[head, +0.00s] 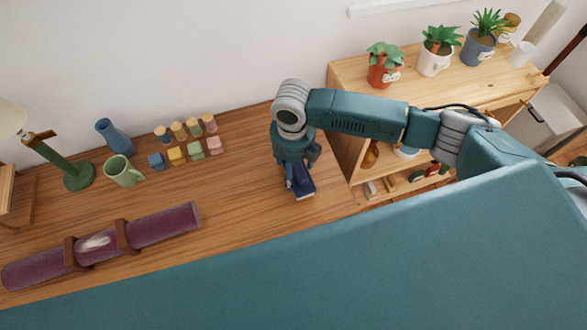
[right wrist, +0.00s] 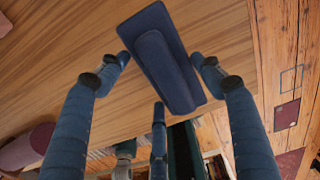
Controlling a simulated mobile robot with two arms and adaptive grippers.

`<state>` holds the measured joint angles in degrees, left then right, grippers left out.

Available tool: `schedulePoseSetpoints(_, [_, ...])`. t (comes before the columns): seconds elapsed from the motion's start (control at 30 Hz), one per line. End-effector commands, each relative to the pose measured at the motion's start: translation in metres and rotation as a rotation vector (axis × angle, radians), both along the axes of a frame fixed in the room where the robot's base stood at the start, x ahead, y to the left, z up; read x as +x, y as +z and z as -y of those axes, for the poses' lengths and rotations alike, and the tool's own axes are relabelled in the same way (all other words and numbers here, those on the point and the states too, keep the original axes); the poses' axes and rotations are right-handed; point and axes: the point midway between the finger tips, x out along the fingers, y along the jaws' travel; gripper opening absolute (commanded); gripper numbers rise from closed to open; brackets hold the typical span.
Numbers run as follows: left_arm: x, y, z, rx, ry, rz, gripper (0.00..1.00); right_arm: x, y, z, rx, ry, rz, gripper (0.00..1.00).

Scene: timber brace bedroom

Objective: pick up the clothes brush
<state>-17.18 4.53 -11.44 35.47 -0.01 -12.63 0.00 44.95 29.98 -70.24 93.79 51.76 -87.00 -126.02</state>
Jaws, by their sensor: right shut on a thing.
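The clothes brush (head: 304,190) is a dark blue block with a raised, narrower part along it. It is at the right end of the wooden desk top, partly hidden by my right gripper (head: 297,178) above it. In the right wrist view the brush (right wrist: 172,70) lies between the fingertips of the right gripper (right wrist: 159,66), with one finger at either side and a third below. The right gripper is shut on the brush. I cannot tell whether the brush touches the desk. My left gripper is not in view.
A purple roll (head: 165,227) with brown straps lies at the desk's front left. A green mug (head: 123,171), blue vase (head: 114,138), small coloured blocks (head: 177,155) and a green lamp (head: 78,176) stand behind. A shelf unit (head: 345,73) with potted plants adjoins at right.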

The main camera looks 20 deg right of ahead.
Motion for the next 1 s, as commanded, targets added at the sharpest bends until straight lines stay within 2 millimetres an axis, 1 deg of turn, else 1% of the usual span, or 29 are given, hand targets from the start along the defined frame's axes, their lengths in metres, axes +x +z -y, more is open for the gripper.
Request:
schedulePoseSetpoints(0.17, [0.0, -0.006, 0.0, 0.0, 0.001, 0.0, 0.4, 0.002, 0.029, 0.0, 0.001, 0.002, 0.007, 0.35])
schedulePoseSetpoints(0.27, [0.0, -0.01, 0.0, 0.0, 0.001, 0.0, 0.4, 0.003, 0.055, -0.001, 0.003, 0.003, 0.01, 0.35])
schedulePoseSetpoints(0.5, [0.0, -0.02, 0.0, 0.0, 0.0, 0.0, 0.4, 0.002, 0.126, 0.0, 0.002, 0.002, 0.008, 0.35])
schedulePoseSetpoints(0.6, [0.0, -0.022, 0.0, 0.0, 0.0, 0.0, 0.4, 0.002, 0.149, -0.001, 0.002, 0.001, 0.007, 0.35])
schedulePoseSetpoints(0.7, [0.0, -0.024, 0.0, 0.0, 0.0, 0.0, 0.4, 0.001, 0.168, -0.001, 0.001, 0.001, 0.005, 0.35])
schedulePoseSetpoints(0.8, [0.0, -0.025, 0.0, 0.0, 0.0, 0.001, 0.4, 0.001, 0.18, -0.001, 0.002, 0.0, 0.003, 0.35])
schedulePoseSetpoints(0.9, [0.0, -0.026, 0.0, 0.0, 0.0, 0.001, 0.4, 0.001, 0.187, -0.001, 0.001, 0.001, 0.002, 0.35])
schedulePoseSetpoints(1.0, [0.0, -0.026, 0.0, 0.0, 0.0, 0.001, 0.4, 0.0, 0.19, -0.001, 0.001, 0.001, 0.002, 0.35])
